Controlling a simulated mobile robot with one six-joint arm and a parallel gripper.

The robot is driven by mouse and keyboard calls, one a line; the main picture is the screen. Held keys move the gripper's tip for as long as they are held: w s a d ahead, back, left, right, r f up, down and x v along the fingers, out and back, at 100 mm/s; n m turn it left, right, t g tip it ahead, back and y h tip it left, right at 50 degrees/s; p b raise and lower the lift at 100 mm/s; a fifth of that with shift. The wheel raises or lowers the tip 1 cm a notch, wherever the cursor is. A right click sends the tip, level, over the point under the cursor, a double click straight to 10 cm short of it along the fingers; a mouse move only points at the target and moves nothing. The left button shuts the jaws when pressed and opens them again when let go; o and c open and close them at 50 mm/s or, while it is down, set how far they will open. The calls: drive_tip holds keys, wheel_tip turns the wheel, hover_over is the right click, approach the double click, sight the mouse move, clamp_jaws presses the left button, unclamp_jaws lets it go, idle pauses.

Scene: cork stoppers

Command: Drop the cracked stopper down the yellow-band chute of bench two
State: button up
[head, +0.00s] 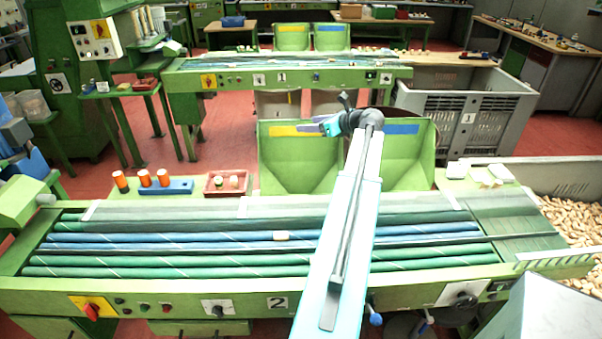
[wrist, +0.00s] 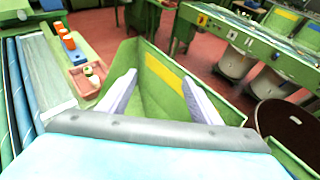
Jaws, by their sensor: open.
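Bench two (head: 250,303), marked with a 2, stands in front of me. Behind it are two green chutes, one with a yellow band (head: 290,130) and one with a blue band (head: 402,129). My gripper (head: 318,126) is over the yellow-band chute. In the wrist view my gripper (wrist: 161,92) is open, with its pale fingers apart above the chute's mouth and nothing visible between them. The yellow band (wrist: 164,74) shows beyond the fingers. A pale stopper (head: 281,236) lies on the rollers. I cannot make out a crack on any stopper, and the chute's bottom is partly hidden.
Bench one (head: 300,76) is farther back. A grey crate (head: 468,120) stands at the right. My arm crosses bench two.

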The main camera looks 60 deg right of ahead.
drive_tip(key=b+v, duration=0.3)
drive_tip(key=v, duration=1)
drive_tip(key=shift+s+b, duration=0.2)
drive_tip(key=shift+b, duration=0.2)
drive_tip(key=shift+r, duration=0.1)
